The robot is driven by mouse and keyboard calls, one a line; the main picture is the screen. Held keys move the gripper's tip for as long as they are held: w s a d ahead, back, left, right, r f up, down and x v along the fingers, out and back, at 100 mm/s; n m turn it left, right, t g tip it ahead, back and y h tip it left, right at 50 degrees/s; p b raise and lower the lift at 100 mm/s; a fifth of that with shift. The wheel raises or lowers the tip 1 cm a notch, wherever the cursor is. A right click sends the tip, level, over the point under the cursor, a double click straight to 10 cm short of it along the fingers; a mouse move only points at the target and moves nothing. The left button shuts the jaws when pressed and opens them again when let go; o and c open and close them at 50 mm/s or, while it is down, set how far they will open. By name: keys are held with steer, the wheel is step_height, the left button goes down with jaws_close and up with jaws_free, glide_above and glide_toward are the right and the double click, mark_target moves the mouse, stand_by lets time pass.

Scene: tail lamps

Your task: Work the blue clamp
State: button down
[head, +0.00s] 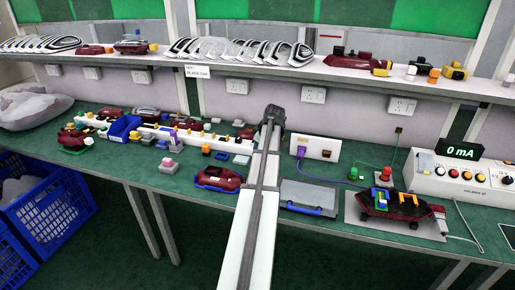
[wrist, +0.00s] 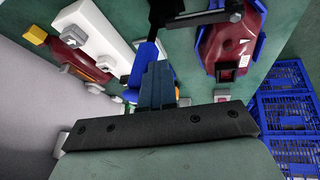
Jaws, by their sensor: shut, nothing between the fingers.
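My gripper (head: 272,114) is at the end of my raised arm, over the middle of the green bench in the head view. In the wrist view its dark fingers (wrist: 157,78) are together and hold nothing. A small blue piece (head: 380,200), beside green and yellow ones, sits on the dark red lamp (head: 407,207) in the fixture at the right; it may be the blue clamp, but is too small to be sure. My gripper is well to the left of it. In the wrist view a blue part (wrist: 143,64) shows behind the fingers; I cannot tell what it is.
A red lamp in a blue cradle (head: 217,179) and a grey box (head: 310,196) flank my arm. A meter box (head: 460,178) reading 0 mA stands right. Lamps and small blocks crowd the left. A shelf (head: 330,77) runs above. Blue crates (head: 52,212) stand on the floor.

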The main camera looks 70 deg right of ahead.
steer(key=shift+d+r, duration=0.15)
steer(key=shift+d, duration=0.6)
steer(key=shift+d+y, duration=0.7)
steer(key=shift+d, duration=0.75)
steer(key=shift+d+f, duration=0.4)
steer(key=shift+d, duration=0.4)
steer(key=shift+d+f, duration=0.35)
steer(key=shift+d, duration=0.4)
steer(key=shift+d+f, duration=0.4)
steer(key=shift+d, duration=0.4)
steer(key=shift+d+f, duration=0.15)
